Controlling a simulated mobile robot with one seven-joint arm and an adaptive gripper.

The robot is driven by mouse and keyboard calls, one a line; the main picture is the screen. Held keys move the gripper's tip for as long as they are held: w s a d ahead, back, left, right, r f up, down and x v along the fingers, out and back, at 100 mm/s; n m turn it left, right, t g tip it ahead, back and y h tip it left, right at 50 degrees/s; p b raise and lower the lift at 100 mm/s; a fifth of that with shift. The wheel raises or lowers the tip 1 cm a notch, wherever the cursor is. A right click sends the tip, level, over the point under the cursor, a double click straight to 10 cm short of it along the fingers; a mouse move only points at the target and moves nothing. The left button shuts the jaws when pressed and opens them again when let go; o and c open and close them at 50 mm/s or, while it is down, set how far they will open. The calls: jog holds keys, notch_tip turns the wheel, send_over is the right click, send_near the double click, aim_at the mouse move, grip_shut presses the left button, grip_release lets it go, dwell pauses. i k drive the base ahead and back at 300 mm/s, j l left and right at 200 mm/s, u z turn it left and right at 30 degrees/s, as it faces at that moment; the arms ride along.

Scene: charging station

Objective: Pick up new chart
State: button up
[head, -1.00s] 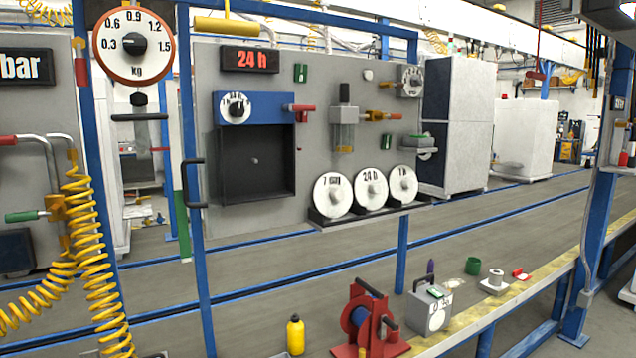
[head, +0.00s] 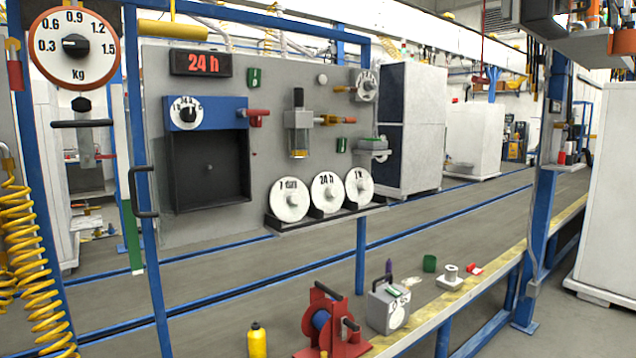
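Three round white charts stand side by side on a small shelf (head: 285,228) at the lower edge of a grey panel (head: 265,120) in the head view. The left chart (head: 290,213) has a short label that looks like "7 day". The middle chart (head: 319,207) reads "24 h". The right chart (head: 367,192) has a label too small to read surely. Each has a grey knob at its centre. My gripper is not in view.
A blue-legged bench with a yellow edge carries a red reel (head: 330,325), a grey box with a dial (head: 388,305), a yellow bottle (head: 257,341) and small items. A blue post (head: 542,215) and a white cabinet (head: 608,200) stand at right.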

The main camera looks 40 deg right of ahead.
aim_at(359, 183)
jog(key=z, duration=1.3)
